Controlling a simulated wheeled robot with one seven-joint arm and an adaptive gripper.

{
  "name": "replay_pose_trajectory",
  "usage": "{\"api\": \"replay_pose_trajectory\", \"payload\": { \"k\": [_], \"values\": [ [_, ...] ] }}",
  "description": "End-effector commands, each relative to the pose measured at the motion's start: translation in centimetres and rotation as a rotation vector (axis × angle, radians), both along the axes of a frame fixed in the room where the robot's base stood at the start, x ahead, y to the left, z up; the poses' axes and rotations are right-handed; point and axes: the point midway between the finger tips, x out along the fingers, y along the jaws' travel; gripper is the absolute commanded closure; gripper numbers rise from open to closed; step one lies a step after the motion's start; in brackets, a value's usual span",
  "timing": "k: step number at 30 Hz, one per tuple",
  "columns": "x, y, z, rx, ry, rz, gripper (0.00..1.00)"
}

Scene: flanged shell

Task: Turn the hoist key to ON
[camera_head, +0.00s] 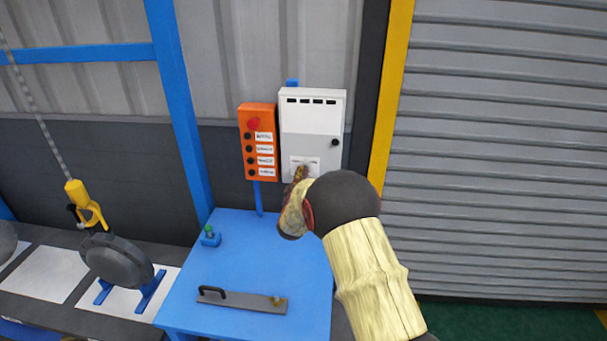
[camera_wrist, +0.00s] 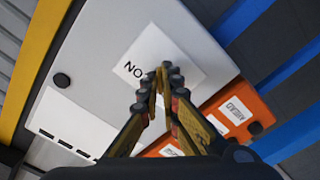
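The hoist key's switch is on the light grey control cabinet (camera_head: 312,132), at a white label plate (camera_head: 292,164) low on its front. In the wrist view the plate (camera_wrist: 182,52) is turned over, and dark letters show beside my fingertips. My gripper (camera_head: 301,174) points at this plate. In the wrist view its fingers (camera_wrist: 157,84) converge to a narrow gap in front of the plate. Brass-coloured parts show between and along the fingers. I cannot tell the key apart from them, nor its angle or whether the fingers touch it.
An orange button box (camera_head: 257,141) with a red stop button hangs left of the cabinet. A blue table (camera_head: 245,255) stands below, with a grey handled plate (camera_head: 242,300) and a small green-topped blue block (camera_head: 210,238). A yellow hoist hook (camera_head: 85,205) hangs at left over a dark flanged shell (camera_head: 116,261).

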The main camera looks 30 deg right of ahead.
Motion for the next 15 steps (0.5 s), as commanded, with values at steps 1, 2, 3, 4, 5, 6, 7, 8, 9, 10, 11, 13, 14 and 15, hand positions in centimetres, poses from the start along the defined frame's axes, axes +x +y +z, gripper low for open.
{"api": "replay_pose_trajectory", "payload": {
  "k": [1,2,3,4,5,6,7,8,9,10,11,13,14,15],
  "values": [
    [0.0,0.03,-0.1,0.003,-0.001,0.001,1.0],
    [0.0,0.03,-0.11,0.006,-0.003,0.001,1.0],
    [0.0,0.03,-0.13,0.012,-0.007,0.001,1.0],
    [0.0,0.03,-0.16,0.018,-0.011,0.001,1.0],
    [0.0,0.03,-0.18,0.024,-0.016,0.001,1.0],
    [0.0,0.04,-0.23,0.037,-0.024,0.001,1.0],
    [0.0,0.03,-0.26,0.047,-0.031,0.001,1.0],
    [0.0,0.03,-0.29,0.058,-0.039,0.001,1.0],
    [0.0,0.03,-0.3,0.076,-0.052,0.0,1.0],
    [-0.01,0.02,-0.31,0.091,-0.062,0.0,1.0],
    [0.0,0.03,-0.32,0.108,-0.073,0.0,1.0],
    [0.0,0.03,-0.39,0.151,-0.102,0.0,1.0],
    [0.0,0.03,-0.43,0.172,-0.115,0.001,1.0],
    [0.0,0.04,-0.47,0.201,-0.135,0.001,1.0]
  ]
}}
